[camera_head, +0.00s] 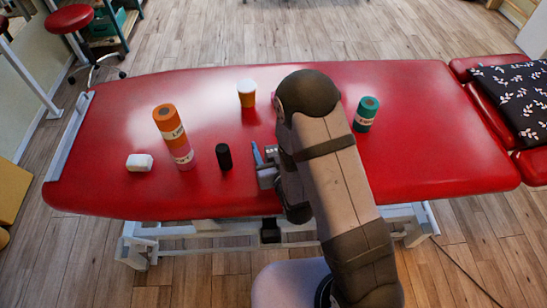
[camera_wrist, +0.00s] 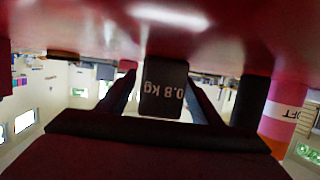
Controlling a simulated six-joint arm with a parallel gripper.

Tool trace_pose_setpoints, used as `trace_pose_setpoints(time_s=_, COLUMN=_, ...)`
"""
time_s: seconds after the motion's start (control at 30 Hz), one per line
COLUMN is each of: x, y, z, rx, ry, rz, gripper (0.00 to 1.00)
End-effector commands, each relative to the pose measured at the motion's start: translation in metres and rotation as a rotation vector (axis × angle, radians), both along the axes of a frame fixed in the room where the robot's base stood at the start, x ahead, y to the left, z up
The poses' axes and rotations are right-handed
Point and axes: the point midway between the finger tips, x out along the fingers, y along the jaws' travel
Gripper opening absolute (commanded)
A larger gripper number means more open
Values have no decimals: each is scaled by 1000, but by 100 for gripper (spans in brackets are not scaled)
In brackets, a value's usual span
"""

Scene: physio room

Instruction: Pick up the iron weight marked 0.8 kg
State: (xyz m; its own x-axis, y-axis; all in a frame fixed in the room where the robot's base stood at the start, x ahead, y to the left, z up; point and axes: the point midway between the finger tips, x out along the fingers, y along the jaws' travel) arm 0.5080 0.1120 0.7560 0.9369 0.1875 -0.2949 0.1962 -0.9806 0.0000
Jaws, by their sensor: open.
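The dark iron weight (camera_wrist: 164,101) shows in the wrist view, its pale "0.8 kg" marking upside down. It stands between the two fingers of my gripper (camera_wrist: 162,82), one finger on each side. The fingers are open; I cannot tell whether either touches the weight. In the head view my gripper (camera_head: 266,166) is over the front middle of the red table, partly covered by my own arm. The weight is not clearly seen there.
On the red table (camera_head: 420,150), a black cylinder (camera_head: 224,157) stands left of my gripper.

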Motion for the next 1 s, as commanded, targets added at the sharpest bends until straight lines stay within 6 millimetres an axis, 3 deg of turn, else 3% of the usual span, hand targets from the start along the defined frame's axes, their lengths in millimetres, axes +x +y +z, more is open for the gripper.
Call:
trace_pose_setpoints(time_s=0.33, x=4, y=0, z=-2, rx=0, ry=2, rz=0, gripper=59)
trace_pose_setpoints(time_s=0.5, x=4, y=0, z=-2, rx=0, ry=2, rz=0, gripper=19)
trace_pose_setpoints(time_s=0.6, x=4, y=0, z=-2, rx=0, ry=2, rz=0, gripper=0)
trace_pose_setpoints(time_s=1.0, x=5, y=1, z=4, rx=2, ry=-7, rz=0, gripper=0)
